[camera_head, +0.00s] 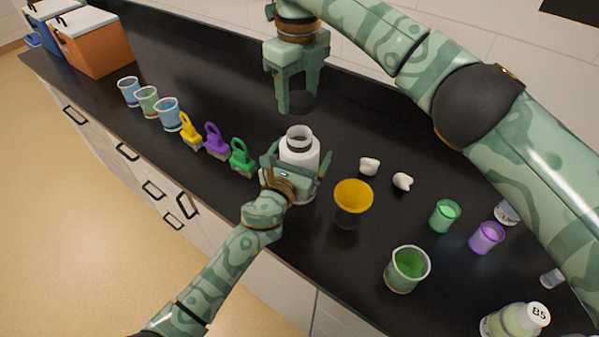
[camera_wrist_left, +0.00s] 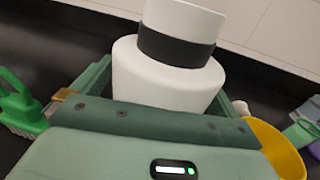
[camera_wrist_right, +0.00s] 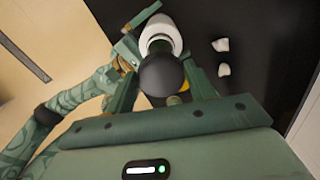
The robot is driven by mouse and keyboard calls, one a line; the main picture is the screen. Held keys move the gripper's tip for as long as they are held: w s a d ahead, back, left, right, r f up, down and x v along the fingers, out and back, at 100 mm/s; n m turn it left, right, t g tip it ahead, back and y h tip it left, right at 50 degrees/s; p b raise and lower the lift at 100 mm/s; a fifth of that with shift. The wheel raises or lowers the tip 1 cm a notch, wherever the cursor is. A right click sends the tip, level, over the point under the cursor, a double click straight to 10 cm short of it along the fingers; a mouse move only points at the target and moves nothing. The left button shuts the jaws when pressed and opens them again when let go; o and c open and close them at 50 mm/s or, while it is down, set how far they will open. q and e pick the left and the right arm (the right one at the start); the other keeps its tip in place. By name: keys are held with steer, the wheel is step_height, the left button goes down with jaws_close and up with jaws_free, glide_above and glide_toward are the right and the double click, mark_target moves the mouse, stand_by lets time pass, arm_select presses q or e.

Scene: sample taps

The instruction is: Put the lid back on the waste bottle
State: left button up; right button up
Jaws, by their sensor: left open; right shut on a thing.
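The white waste bottle (camera_head: 299,158) stands upright on the black counter, its mouth open with a dark ring round the neck. It also fills the middle of the left wrist view (camera_wrist_left: 168,75). My left gripper (camera_head: 296,172) is open, with its fingers on either side of the bottle; I cannot tell whether they touch it. My right gripper (camera_head: 297,106) points down, shut on a dark round lid (camera_wrist_right: 163,75). In the head view the lid shows dark between the fingertips, above and beyond the bottle mouth, apart from it.
A yellow funnel (camera_head: 353,196) stands close right of the bottle, with two white lumps (camera_head: 369,166) behind it. Yellow, purple and green brushes (camera_head: 241,156) are at left. A green-filled beaker (camera_head: 407,269), small cups (camera_head: 486,237) and bottle B5 (camera_head: 517,321) stand at right.

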arm_select(q)
steer(key=c, duration=1.5)
steer(key=shift+o, duration=0.2)
arm_select(e)
steer(key=shift+f, duration=2.45)
steer(key=shift+f, duration=0.9)
steer(key=shift+f, duration=0.55)
